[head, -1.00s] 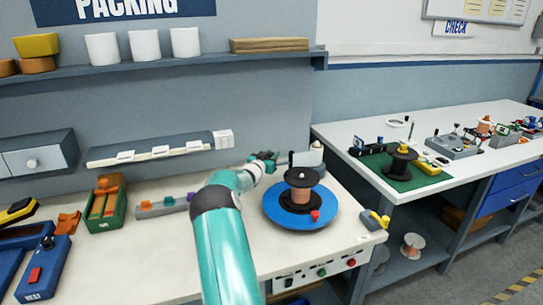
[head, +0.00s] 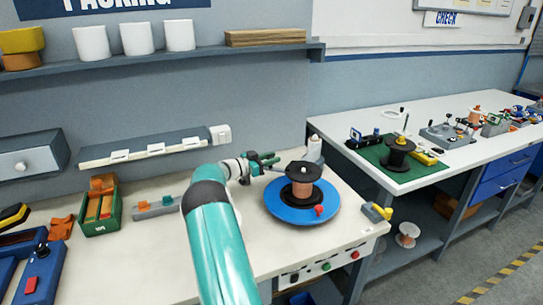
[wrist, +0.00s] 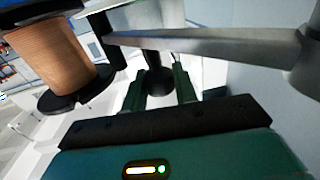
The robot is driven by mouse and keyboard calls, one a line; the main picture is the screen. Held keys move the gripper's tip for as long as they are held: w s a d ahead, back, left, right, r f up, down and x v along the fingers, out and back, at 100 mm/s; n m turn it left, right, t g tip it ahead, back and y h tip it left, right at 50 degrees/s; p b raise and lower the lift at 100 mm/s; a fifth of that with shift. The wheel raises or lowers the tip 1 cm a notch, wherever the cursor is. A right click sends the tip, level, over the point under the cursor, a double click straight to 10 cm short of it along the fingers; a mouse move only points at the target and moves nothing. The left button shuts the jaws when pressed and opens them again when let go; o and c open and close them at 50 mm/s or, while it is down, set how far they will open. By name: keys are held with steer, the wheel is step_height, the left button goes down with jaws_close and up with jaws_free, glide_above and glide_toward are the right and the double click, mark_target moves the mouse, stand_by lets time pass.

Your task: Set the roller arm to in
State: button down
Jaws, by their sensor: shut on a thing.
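The roller arm (wrist: 215,42) is a grey bar in the wrist view, running from a grey post at the right towards the copper spool. A black knob (wrist: 156,80) hangs below the bar, between my fingers. My gripper (wrist: 158,92) is shut on this knob. In the head view my gripper (head: 268,162) is just left of the spool (head: 302,191), which stands upright on a blue disc (head: 275,207). The roller end of the arm is hard to make out beside the spool.
A white bottle-like thing (head: 314,149) stands behind the spool. A yellow-and-grey clamp (head: 377,212) sits at the bench's right edge. A green box (head: 101,213) and a small grey rack (head: 157,207) are on the left.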

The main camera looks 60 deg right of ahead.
steer(key=shift+a+m+g+y, duration=1.35)
steer(key=shift+m+g+y, duration=0.15)
steer(key=shift+g+y, duration=0.15)
steer(key=c, duration=1.2)
jaws_free()
steer(key=shift+a, duration=0.15)
steer(key=shift+o, duration=0.4)
steer(key=shift+r, duration=0.1)
steer(key=s+a+r, duration=0.7)
steer(key=a+r, duration=0.5)
steer(key=shift+r, duration=0.35)
